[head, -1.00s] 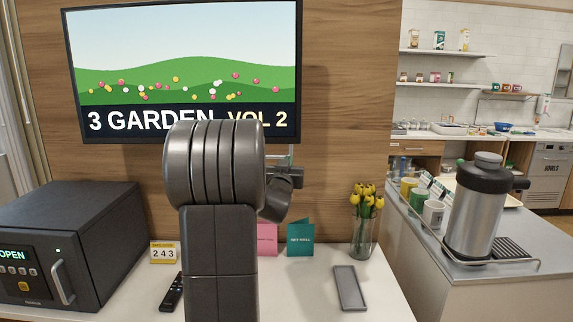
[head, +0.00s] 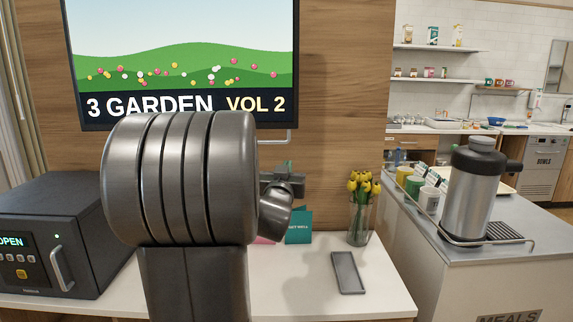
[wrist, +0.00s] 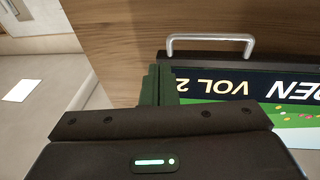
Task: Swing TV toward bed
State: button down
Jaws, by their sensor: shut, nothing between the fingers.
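The TV (head: 180,60) is a wide, dark-framed screen against the wood-panelled wall, showing a green hill and the words "3 GARDEN VOL 2". A thin metal handle (head: 292,137) hangs under its lower right corner. In the wrist view the TV (wrist: 300,95) appears upside down, with the U-shaped handle (wrist: 210,37) above its edge. My gripper (head: 284,167) is below the handle in the head view, partly hidden by my arm. In the wrist view my gripper (wrist: 161,80) has its dark green fingers together and empty, beside the TV's corner and apart from the handle.
The counter (head: 300,290) holds a dark box with a lit display (head: 60,235), teal card (head: 299,227), grey tray (head: 348,272) and tulip vase (head: 360,210). A meal cart (head: 500,250) with a steel urn (head: 470,195) stands right. The wall right of the TV is clear.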

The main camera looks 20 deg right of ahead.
jog(key=shift+v, duration=0.85)
jog(key=shift+d, duration=0.1)
jog(key=a+p+x, duration=0.1)
jog(key=p+x, duration=0.2)
jog(key=x, duration=1)
jog(key=shift+w+a, duration=0.35)
jog(key=shift+w, duration=0.1)
jog(key=shift+s+f, duration=0.1)
jog(key=shift+f, duration=0.1)
